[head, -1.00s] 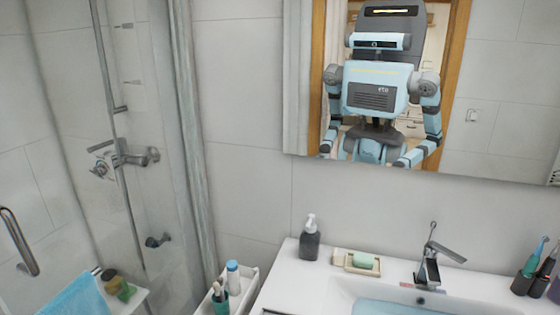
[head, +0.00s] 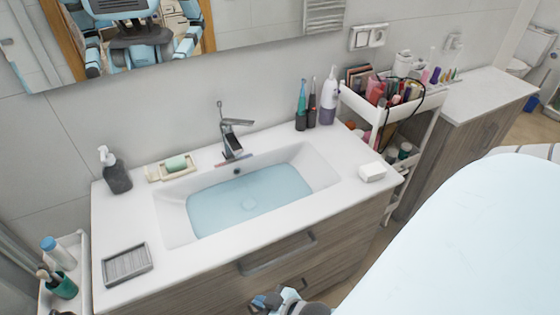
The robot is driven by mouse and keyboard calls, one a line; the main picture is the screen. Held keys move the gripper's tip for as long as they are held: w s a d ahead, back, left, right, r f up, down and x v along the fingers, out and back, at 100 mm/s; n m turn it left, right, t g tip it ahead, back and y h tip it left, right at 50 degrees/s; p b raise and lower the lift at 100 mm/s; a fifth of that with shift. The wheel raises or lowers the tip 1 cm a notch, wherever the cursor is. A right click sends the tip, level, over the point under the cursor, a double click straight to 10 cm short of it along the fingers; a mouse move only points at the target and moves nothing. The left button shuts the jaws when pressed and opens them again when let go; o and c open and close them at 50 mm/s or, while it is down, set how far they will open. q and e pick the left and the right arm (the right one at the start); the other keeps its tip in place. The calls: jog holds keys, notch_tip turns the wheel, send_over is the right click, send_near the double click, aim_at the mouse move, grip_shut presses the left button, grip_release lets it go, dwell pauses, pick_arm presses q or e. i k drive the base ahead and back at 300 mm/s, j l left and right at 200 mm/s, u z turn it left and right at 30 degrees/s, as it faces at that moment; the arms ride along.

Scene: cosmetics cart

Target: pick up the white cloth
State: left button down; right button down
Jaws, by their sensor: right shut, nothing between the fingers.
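A small folded white item, which looks like the white cloth (head: 372,172), lies on the right front corner of the white sink counter (head: 135,210). Nothing touches it. My right gripper (head: 270,301) shows only partly at the bottom edge, in front of the cabinet drawers and below the counter. It is shut and empty, well apart from the cloth, lower and to its left in the picture. My left gripper is out of view.
The basin (head: 245,200) fills the counter's middle. A soap dispenser (head: 115,172), green soap (head: 176,164) and grey tray (head: 127,264) are left. Toothbrushes (head: 301,105) stand behind. A cosmetics cart (head: 370,108) stands right of the counter. My large light-blue part covers the lower right.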

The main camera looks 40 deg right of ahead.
aim_at(371, 173)
jog(key=l+z, duration=0.2)
jog(key=z, duration=1.9)
